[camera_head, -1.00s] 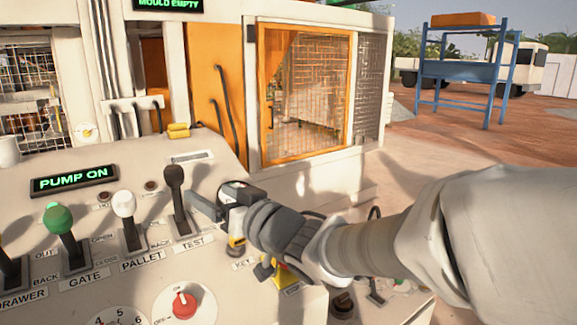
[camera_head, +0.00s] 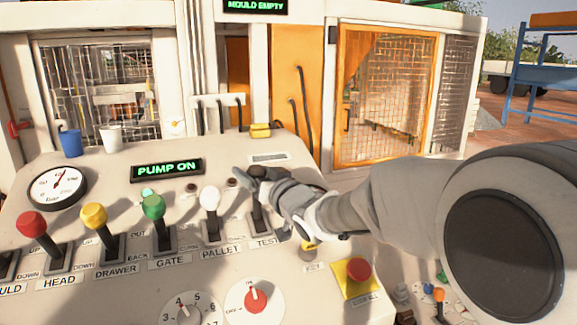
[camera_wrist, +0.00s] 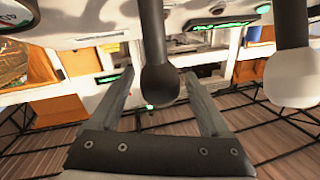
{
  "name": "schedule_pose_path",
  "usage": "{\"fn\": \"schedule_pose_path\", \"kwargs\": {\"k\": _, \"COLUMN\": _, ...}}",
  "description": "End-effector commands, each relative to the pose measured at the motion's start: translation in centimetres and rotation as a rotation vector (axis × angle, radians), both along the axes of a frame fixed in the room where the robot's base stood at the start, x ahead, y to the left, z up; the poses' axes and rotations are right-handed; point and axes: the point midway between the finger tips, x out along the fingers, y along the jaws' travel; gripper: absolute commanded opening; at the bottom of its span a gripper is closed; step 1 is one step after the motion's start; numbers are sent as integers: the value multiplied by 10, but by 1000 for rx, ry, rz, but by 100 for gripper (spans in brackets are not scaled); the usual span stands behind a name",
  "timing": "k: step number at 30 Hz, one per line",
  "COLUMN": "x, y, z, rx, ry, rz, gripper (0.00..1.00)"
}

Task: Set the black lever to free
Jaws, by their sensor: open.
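The black lever (camera_head: 257,218) stands above the TEST label at the right end of the lever row. Its upper part is largely hidden behind my gripper (camera_head: 247,178) in the head view. In the wrist view, the round black knob (camera_wrist: 159,84) and its shaft show between the two grey fingers of my gripper (camera_wrist: 158,92). The fingers are spread, with a gap visible on both sides of the knob. I cannot read any position marking for this lever.
The white PALLET lever (camera_head: 210,205) stands just left of the black lever, followed by the green GATE lever (camera_head: 154,210) and others. Below are a red rotary knob (camera_head: 256,296) and a red button on a yellow plate (camera_head: 357,271). The display (camera_head: 167,170) reads PUMP ON.

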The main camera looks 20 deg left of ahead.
Motion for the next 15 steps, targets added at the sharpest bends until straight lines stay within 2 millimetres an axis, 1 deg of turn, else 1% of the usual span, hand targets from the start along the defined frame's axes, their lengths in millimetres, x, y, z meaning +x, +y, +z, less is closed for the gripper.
{"fn": "schedule_pose_path", "kwargs": {"k": 3, "x": 9, "y": 11, "z": 1, "rx": -1, "ry": 1, "rz": 0, "gripper": 80}}
{"fn": "schedule_pose_path", "kwargs": {"k": 6, "x": 13, "y": 16, "z": 1, "rx": 0, "ry": 0, "rz": 0, "gripper": 80}}
{"fn": "schedule_pose_path", "kwargs": {"k": 15, "x": 16, "y": 19, "z": 0, "rx": -1, "ry": 1, "rz": -1, "gripper": 80}}
